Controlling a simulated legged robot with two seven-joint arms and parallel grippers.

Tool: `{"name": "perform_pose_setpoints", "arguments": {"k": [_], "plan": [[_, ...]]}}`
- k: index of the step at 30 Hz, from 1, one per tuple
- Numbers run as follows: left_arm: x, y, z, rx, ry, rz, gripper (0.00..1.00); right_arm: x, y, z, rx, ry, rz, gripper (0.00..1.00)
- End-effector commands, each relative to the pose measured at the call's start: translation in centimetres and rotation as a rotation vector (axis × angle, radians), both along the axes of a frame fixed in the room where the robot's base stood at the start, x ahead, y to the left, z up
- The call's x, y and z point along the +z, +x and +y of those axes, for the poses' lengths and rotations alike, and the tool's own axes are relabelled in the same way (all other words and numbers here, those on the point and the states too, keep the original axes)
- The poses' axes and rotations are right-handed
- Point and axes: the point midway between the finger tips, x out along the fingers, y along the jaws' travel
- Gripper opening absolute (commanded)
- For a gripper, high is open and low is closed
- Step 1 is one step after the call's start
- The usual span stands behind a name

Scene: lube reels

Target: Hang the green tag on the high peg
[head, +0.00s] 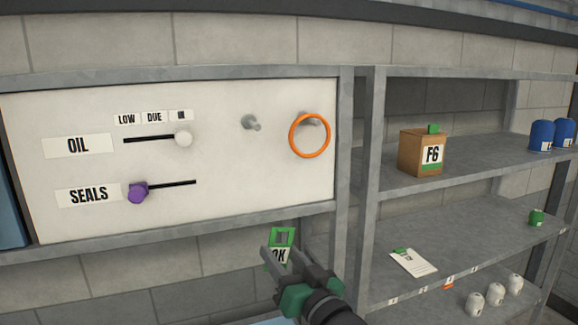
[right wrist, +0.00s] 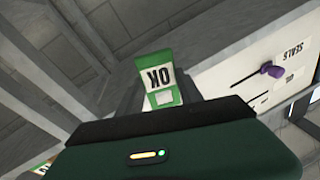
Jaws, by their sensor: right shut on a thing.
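The green tag (head: 281,236) has a white label reading OK and a window at its top. My right gripper (head: 288,262) is shut on it, below the white panel's lower edge. In the right wrist view the tag (right wrist: 160,78) shows between my right gripper's fingers (right wrist: 162,100), with the lettering upside down. Two grey pegs stick out of the panel: a bare left peg (head: 251,123) and a right peg (head: 311,118) with an orange ring (head: 309,136) hanging from it. They look close in height. My left gripper is not in view.
The white panel (head: 80,115) carries an OIL slider with a white knob (head: 184,138) and a SEALS slider with a purple knob (head: 138,192). A grey post (head: 345,150) and shelves (head: 400,205) stand at right, with an F6 box (head: 421,153), a paper card (head: 413,263) and small containers.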

Motion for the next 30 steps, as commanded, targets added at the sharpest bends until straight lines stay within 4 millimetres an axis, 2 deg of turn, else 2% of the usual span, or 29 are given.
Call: {"name": "perform_pose_setpoints", "arguments": {"k": [1,3,6,10,13,17,30], "plan": [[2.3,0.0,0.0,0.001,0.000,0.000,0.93,5.2,-1.0,0.7,0.006,0.001,-0.018,0.00],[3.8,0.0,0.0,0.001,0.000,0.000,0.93,10.0,-2.4,1.0,0.003,-0.002,-0.026,0.00],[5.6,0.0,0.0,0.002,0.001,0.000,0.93,16.0,-4.4,0.6,-0.009,-0.004,-0.036,0.00],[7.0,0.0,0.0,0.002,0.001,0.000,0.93,21.1,-6.4,-0.8,-0.026,-0.005,-0.041,0.00],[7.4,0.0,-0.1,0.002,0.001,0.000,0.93,22.8,-7.4,-1.6,-0.034,-0.006,-0.042,0.00],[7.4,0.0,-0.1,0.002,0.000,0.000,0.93,23.1,-7.5,-2.2,-0.038,-0.004,-0.039,0.00],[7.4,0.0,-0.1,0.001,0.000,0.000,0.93,22.8,-4.6,0.0,-0.037,-0.015,-0.039,0.00]]}}
